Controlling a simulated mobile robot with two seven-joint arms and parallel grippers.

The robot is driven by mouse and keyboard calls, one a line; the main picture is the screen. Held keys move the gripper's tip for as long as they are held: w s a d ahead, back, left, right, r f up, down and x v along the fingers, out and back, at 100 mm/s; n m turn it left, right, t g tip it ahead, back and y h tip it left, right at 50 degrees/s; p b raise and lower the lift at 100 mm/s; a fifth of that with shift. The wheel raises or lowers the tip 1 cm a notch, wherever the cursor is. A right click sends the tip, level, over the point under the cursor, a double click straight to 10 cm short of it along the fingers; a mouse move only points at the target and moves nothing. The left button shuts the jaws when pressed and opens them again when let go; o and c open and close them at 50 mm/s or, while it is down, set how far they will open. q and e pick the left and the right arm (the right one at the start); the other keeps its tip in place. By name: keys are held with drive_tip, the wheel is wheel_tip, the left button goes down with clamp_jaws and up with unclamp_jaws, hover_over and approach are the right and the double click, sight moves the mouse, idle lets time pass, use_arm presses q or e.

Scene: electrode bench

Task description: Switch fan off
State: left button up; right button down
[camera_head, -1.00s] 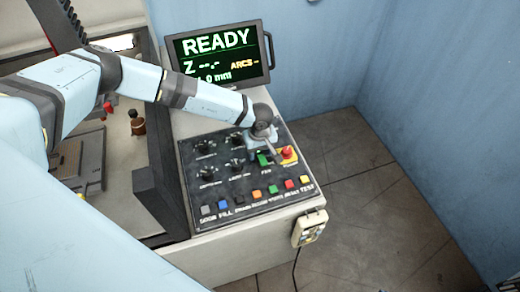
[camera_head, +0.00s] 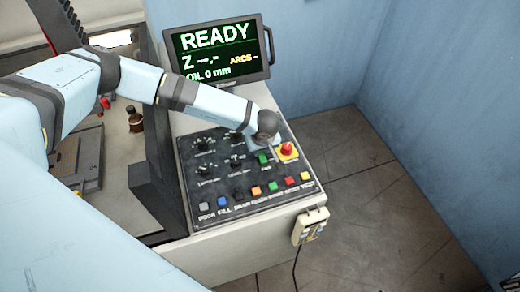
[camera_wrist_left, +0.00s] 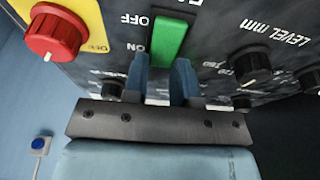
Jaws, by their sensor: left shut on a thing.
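The fan switch (camera_head: 263,158) is a green rocker on the dark control panel (camera_head: 190,165), with FAN lettered below it. In the left wrist view the green rocker (camera_wrist_left: 170,42) stands between OFF and ON lettering, which shows upside down. My left gripper (camera_wrist_left: 163,70) has its two blue fingers on either side of the rocker's near end, shut on it. In the head view my left wrist is just beyond the switch and hides the fingers. Which way the rocker is tipped I cannot tell. My right gripper is in neither view.
Black knobs (camera_head: 236,160) and a row of coloured buttons (camera_head: 257,191) share the panel. The display (camera_head: 218,50) behind reads READY. A small box (camera_head: 310,227) hangs at the bench's front.

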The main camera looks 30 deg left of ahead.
sight(264, 162)
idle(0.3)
use_arm(q)
drive_tip(key=o, duration=0.9)
drive_tip(key=shift+s+d+r, duration=0.1)
drive_tip(key=shift+d+r, duration=0.05)
drive_tip(key=shift+r, duration=0.4)
drive_tip(key=shift+b+v, duration=1.5)
drive_tip(key=shift+v, duration=4.9)
